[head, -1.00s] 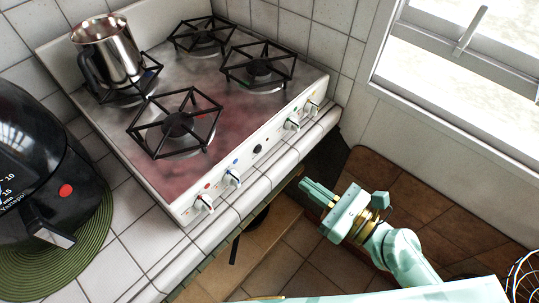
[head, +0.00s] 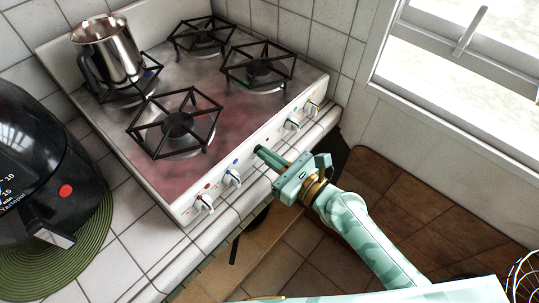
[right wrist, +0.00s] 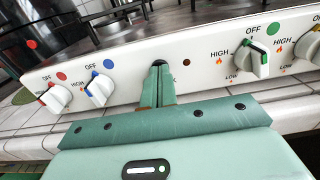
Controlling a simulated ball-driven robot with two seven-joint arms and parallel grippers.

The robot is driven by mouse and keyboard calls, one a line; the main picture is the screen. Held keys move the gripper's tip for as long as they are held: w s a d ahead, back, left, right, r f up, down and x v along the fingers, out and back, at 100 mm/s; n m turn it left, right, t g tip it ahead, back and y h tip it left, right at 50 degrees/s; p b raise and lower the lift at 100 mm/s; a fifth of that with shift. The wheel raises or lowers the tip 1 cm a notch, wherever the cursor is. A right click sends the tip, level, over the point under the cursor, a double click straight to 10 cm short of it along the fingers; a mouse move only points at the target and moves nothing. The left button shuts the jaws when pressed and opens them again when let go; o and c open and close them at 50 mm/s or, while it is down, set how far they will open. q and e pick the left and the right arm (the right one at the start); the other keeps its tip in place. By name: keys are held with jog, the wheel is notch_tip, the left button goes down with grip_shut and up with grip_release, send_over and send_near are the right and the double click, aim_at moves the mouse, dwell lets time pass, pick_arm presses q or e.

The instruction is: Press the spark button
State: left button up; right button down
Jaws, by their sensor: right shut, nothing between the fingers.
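The white stove's front panel (head: 244,165) carries the dark round spark button (head: 257,149), between the blue-marked and green-marked knobs. My right gripper (head: 265,155) is shut and empty, its fingertips at the button and covering most of it. In the right wrist view the shut fingers (right wrist: 158,72) point straight at the panel, and a dark bit of the button (right wrist: 159,62) shows at their tips. I cannot tell whether they touch it or whether it is pushed in. My left gripper is not in view.
Red-marked (right wrist: 54,98) and blue-marked (right wrist: 99,90) knobs are left of the fingers; a green-marked knob (right wrist: 254,60) is to the right. A steel pot (head: 107,52) stands on the back-left burner. A black appliance (head: 45,165) stands left. The tiled counter edge (head: 262,187) runs below the panel.

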jog(key=shift+w+a+r, duration=0.15)
jog(key=shift+w+a, duration=0.25)
jog(key=shift+a, duration=0.05)
jog(key=shift+d, duration=0.1)
jog(key=shift+r, duration=0.15)
jog(key=shift+s+d, duration=0.35)
jog(key=shift+s, duration=0.05)
jog(key=v, duration=1.3)
jog(key=shift+f, duration=0.25)
jog(key=shift+s, duration=0.1)
